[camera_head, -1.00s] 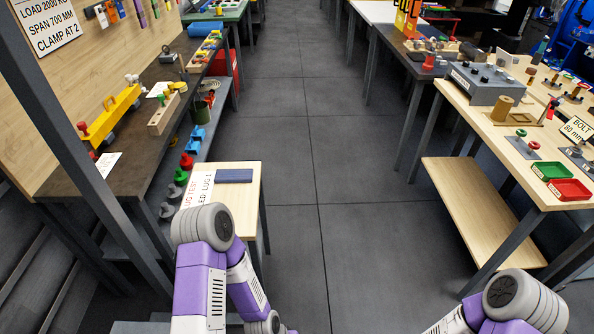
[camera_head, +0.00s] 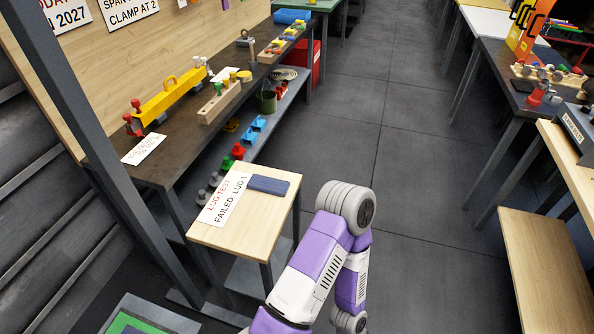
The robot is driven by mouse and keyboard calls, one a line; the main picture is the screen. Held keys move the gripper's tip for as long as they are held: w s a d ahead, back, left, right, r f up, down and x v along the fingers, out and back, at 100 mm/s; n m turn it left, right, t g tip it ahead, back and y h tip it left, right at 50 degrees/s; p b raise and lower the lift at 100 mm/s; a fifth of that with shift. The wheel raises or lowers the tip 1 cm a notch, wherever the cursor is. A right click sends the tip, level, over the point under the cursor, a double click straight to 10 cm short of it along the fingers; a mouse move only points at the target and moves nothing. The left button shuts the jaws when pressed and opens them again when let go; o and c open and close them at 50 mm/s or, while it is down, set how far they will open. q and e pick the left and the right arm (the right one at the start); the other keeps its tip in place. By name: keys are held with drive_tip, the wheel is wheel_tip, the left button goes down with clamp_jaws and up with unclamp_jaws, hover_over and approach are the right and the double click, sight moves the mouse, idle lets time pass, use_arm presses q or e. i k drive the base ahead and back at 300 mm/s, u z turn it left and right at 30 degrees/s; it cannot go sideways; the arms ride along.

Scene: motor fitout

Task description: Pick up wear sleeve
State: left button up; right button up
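I cannot pick out the wear sleeve for certain in the head view; the small parts are far off. One of my purple and white arms rises from the bottom middle, with its grey joint beside the small wooden table (camera_head: 265,218). Neither of my grippers shows in the head view, so what they hold is hidden.
A dark bench (camera_head: 165,160) at left carries a yellow lifting beam (camera_head: 172,98) and small parts. Its lower shelf holds several coloured parts. A blue-grey block (camera_head: 269,185) and a "LUG TEST" sign (camera_head: 223,199) lie on the small table. The floor aisle (camera_head: 400,155) is clear.

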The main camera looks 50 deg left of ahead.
sight(269, 184)
drive_tip(key=i, duration=0.85)
drive_tip(key=u, duration=2.65)
